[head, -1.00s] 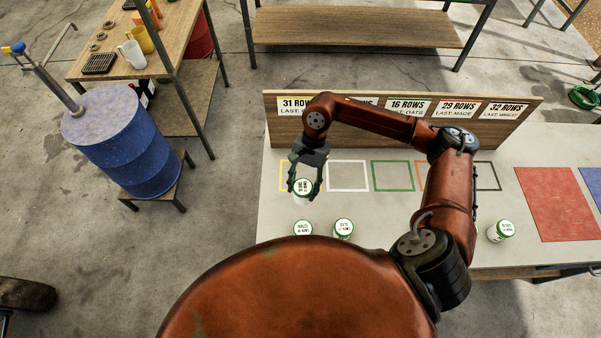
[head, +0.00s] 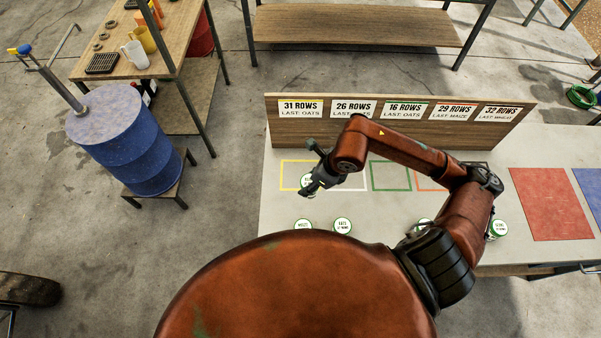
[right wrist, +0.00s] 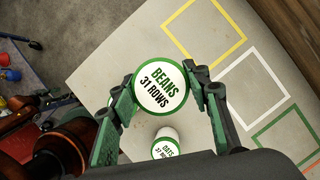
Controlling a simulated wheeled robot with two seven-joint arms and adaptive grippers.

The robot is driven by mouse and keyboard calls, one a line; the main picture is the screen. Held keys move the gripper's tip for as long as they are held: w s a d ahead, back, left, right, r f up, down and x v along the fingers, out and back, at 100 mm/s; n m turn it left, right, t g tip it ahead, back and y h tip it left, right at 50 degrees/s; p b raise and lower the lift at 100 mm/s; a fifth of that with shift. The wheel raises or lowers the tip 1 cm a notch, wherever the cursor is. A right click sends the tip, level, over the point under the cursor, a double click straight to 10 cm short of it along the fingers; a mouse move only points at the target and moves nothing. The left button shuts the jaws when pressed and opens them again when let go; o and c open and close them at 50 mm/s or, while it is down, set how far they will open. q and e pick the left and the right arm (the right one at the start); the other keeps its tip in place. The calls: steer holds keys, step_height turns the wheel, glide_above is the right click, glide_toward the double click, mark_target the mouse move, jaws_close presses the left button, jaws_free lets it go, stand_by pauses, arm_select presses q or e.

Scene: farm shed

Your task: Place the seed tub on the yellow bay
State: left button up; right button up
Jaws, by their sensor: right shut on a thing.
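The seed tub (right wrist: 160,88) is white with a green rim; its lid reads BEANS, 31 ROWS in the right wrist view. My right gripper (right wrist: 161,92) is shut on it, one finger on each side. In the head view the right gripper (head: 314,187) holds the tub (head: 306,182) over the yellow bay's area, partly hiding it. The yellow bay (head: 283,176) is a yellow outline at the table's left, below the 31 ROWS sign (head: 300,108). In the right wrist view the bay (right wrist: 225,54) shows empty, up and right of the tub. My left gripper is out of view.
More white tubs stand at the front, among them one (head: 303,225) and another (head: 343,225). White (right wrist: 249,88) and green (head: 390,189) bays lie right of the yellow one. A wooden sign board (head: 400,140) stands behind the bays. A red mat (head: 550,205) lies farther right.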

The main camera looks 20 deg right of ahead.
steer(key=w+d+f+p, duration=0.1)
steer(key=w+f, duration=0.3)
steer(key=w+d+f+p, duration=0.1)
steer(key=w+f, duration=0.3)
steer(key=w, duration=0.1)
steer(key=w+d+f+p, duration=0.1)
steer(key=w+f+p, duration=0.1)
steer(key=w+f, duration=0.2)
steer(key=shift+w+f, duration=0.3)
steer(key=shift+f, duration=0.05)
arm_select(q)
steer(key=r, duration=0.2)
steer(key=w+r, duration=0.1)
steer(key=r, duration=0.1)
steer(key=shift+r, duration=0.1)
arm_select(e)
steer(key=shift+d+f, duration=0.1)
steer(key=shift+f, duration=0.05)
steer(key=shift+f, duration=0.1)
steer(key=o, duration=1.3)
steer(key=shift+c, duration=0.2)
